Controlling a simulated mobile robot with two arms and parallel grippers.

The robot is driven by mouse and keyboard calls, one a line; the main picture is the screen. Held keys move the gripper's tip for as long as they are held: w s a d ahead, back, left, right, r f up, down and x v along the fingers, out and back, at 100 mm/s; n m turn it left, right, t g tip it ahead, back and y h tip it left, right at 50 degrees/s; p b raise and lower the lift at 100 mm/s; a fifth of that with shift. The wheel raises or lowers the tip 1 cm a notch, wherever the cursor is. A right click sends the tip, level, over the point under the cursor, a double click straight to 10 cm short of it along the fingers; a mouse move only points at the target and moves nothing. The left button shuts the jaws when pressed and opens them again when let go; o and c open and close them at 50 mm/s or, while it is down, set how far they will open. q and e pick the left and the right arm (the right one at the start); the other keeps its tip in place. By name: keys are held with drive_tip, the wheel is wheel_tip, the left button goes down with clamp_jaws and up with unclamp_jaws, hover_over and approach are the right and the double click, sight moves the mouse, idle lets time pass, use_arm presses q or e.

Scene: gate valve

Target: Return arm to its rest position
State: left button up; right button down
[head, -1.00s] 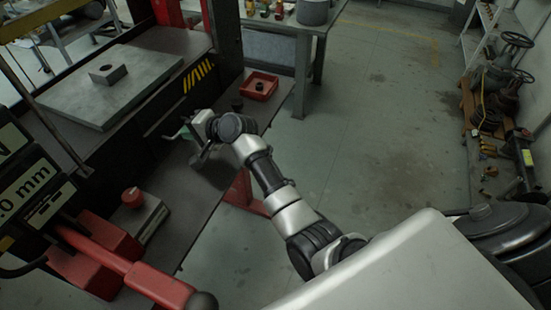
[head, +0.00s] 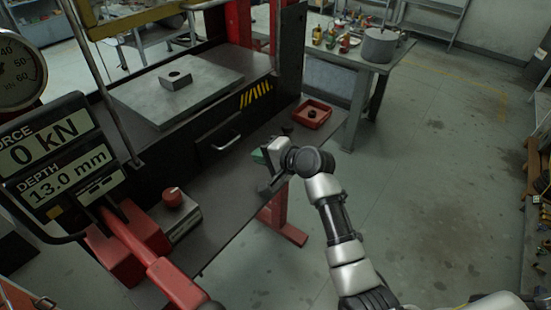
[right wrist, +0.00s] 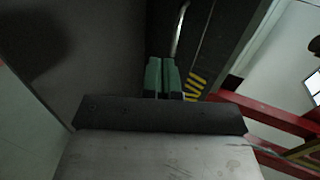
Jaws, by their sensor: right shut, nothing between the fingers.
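My right arm reaches in from the bottom right of the head view. Its gripper (head: 262,158) hovers over the dark bench in front of the press, right of the drawer handle (head: 228,143) and apart from it. In the right wrist view the two green fingers (right wrist: 162,77) lie side by side, shut and empty. The metal handle also shows beyond them in the right wrist view (right wrist: 180,30). My left gripper is in no view.
A red tray (head: 312,113) with a dark part sits on the bench beyond the gripper. A control box with a red knob (head: 173,198) and a red lever (head: 165,270) stand at the left. A grey worktable (head: 365,58) is behind.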

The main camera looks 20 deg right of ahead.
drive_tip(key=s+d+f+n+g+h, duration=0.2)
drive_tip(key=s+d+f+n+h, duration=0.15)
drive_tip(key=s, duration=0.85)
drive_tip(key=s+d+f+n+g+h, duration=0.25)
drive_tip(key=s+f+n, duration=0.2)
drive_tip(key=s, duration=0.85)
drive_tip(key=s+d+f+n+g+h, duration=0.2)
drive_tip(key=s+d+f+n+g, duration=0.15)
drive_tip(key=s, duration=0.85)
wheel_tip(320, 180, down, 27)
drive_tip(key=s+b, duration=0.2)
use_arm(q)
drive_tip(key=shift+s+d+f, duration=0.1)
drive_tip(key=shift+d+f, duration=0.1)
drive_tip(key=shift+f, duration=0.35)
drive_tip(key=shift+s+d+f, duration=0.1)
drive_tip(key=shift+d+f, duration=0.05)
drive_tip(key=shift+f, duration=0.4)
use_arm(e)
drive_tip(key=s+d+f+n+g, duration=0.1)
drive_tip(key=s+d+f, duration=0.2)
drive_tip(key=s+f, duration=1.2)
drive_tip(key=shift+d+f+g+h, duration=0.15)
drive_tip(key=shift+f+g+h, duration=0.1)
drive_tip(key=shift+g+h, duration=0.05)
drive_tip(key=shift+s, duration=0.1)
